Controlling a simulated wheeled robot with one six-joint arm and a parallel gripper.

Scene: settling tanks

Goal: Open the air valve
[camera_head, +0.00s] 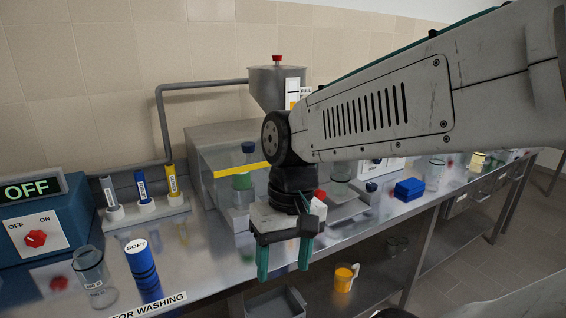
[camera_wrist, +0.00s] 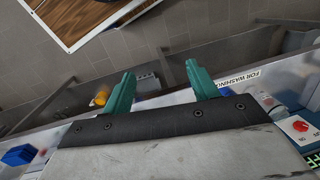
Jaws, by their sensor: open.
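No part is labelled as the air valve, so I cannot tell which one it is. A blue control box (camera_head: 75,228) at the left has a red knob (camera_head: 36,239) between OFF and ON marks, under a lit OFF display (camera_head: 28,190). The red knob also shows at the right edge of the wrist view (camera_wrist: 300,126). Another red part (camera_head: 319,195) shows just behind my gripper, partly hidden by it. My gripper (camera_head: 284,270) is open and empty, pointing down at the bench's front edge. Its green fingers (camera_wrist: 160,72) are apart in the wrist view.
A metal hopper (camera_head: 270,88) with a red top stands behind my arm. A rack (camera_head: 150,212) holds labelled tubes. A glass beaker (camera_head: 91,270) and a blue SOFT container (camera_head: 141,262) stand near the front left. A blue block (camera_head: 409,188) lies right. An orange mug (camera_head: 344,280) sits on the lower shelf.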

